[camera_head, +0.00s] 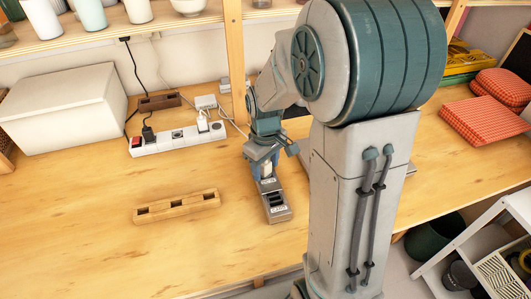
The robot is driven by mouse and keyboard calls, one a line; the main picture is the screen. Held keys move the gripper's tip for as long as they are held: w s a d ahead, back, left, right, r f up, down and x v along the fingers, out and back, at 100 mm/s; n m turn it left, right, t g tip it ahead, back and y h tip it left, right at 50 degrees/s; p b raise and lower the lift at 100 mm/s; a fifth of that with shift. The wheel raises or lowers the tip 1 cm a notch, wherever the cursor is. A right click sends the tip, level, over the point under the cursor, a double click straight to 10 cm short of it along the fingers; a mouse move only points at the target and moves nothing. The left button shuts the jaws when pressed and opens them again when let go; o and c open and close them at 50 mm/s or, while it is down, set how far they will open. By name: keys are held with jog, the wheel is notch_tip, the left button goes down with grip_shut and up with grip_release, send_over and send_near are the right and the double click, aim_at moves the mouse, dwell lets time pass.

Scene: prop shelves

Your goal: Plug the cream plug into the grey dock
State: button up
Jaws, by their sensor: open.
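The grey dock (278,213) lies on the wooden table in front of my gripper, with dark sockets and a small label at its near end. The cream plug (267,172) shows as a small pale piece at the dock's far part, between and just below my gripper's fingers. My gripper (265,163) is open and low over the dock, with its fingers around or beside the plug. The fingers partly hide the plug. I cannot tell how deep the plug sits in a socket.
A wooden block with slots (177,206) lies to the left. A white power strip (178,138) with plugs and cords is behind it, near a white box (66,108). A shelf post (234,50) stands behind my arm. Red checked cushions (474,120) are at right. The front left table is clear.

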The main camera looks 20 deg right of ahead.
notch_tip(320, 180, up, 13)
jog(key=p, duration=0.1)
jog(key=shift+r, duration=0.2)
dwell(0.4)
jog(key=s+r+m+t+p, duration=0.2)
jog(key=s+m+p, duration=0.2)
jog(key=s, duration=0.9)
jog(key=shift+s+r+m+t, duration=0.25)
jog(key=shift+s+m+t, duration=0.15)
jog(key=shift+m, duration=0.7)
